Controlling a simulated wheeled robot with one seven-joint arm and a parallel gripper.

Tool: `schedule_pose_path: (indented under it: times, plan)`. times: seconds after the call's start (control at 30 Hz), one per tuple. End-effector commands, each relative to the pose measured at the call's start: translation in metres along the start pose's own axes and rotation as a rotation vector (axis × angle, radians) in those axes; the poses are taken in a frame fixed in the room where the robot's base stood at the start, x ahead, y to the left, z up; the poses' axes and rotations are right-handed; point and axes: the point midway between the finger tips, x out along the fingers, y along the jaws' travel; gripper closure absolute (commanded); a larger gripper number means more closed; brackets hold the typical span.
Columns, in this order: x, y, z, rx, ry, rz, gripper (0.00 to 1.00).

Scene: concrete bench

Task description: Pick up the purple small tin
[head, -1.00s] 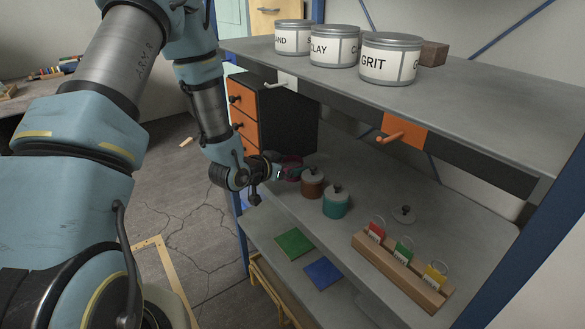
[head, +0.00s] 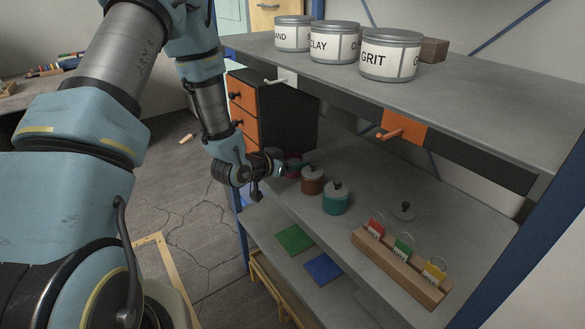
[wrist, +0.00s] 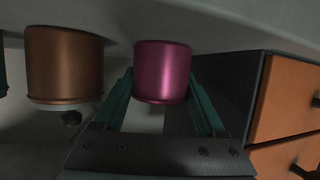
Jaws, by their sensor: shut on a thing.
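The purple small tin (wrist: 162,72) sits between the two teal fingers of my gripper (wrist: 162,100) in the wrist view, which looks upside down. My gripper is shut on it. In the head view, the purple tin (head: 293,168) is at the far left end of the lower shelf, partly hidden by my gripper (head: 291,170). I cannot tell whether its base is clear of the shelf. The brown tin (head: 312,181) stands close to its right, and shows in the wrist view (wrist: 64,65) on the left.
A teal tin (head: 336,202) stands beyond the brown one. A wooden rack (head: 400,268) with tagged cards and a loose lid (head: 404,211) lie farther right. An orange-fronted drawer unit (head: 249,126) stands behind my gripper. The upper shelf (head: 440,95) overhangs.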

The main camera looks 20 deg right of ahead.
Motion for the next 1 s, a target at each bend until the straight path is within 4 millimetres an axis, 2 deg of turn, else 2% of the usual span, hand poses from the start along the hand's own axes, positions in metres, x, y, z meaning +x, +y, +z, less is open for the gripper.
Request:
schedule_pose_path:
  times: [0.03, 0.13, 0.63, 1.0]
  plan:
    - [0.0, 0.0, 0.0, 0.0, 0.0, 0.0, 0.83]
    - [0.0, 0.0, 0.0, 0.0, 0.0, 0.0, 0.94]
    - [-0.004, 0.004, -0.006, 0.002, 0.002, 0.0, 0.95]
    - [-0.029, 0.003, -0.069, 0.003, 0.006, -0.003, 0.95]
